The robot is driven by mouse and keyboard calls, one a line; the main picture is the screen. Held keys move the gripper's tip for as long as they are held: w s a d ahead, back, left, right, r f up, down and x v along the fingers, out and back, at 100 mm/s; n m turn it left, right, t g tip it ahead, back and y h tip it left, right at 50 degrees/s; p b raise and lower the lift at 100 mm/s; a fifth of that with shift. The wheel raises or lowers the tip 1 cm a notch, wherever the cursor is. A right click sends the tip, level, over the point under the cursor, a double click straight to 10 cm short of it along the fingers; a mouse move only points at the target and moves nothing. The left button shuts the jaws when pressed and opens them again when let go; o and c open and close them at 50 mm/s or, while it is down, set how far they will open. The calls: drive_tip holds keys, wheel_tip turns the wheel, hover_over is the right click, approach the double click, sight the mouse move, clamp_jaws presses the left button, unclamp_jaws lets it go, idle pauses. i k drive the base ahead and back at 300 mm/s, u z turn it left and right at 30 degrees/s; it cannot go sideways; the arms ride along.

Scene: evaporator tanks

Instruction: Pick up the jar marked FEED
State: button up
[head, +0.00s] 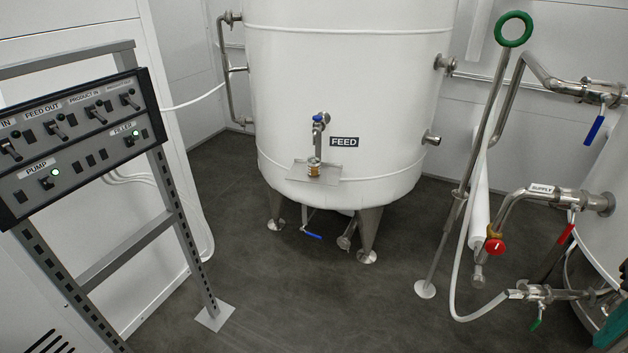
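A small jar (314,167) with amber contents stands on a metal shelf (328,174) fixed to the front of a large white tank (280,90). A black label reading FEED (344,142) is on the tank, to the right of and above the jar. A tap with a blue handle (319,121) is directly above the jar. Any marking on the jar itself is too small to read. My gripper is not in view.
A control panel (75,140) on a grey frame stands at the left. The dark floor (300,310) before the tank is clear.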

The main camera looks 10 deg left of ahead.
sight(314, 167)
drive_tip(key=u, duration=0.7)
drive_tip(key=i, duration=1.45)
drive_tip(key=z, duration=0.05)
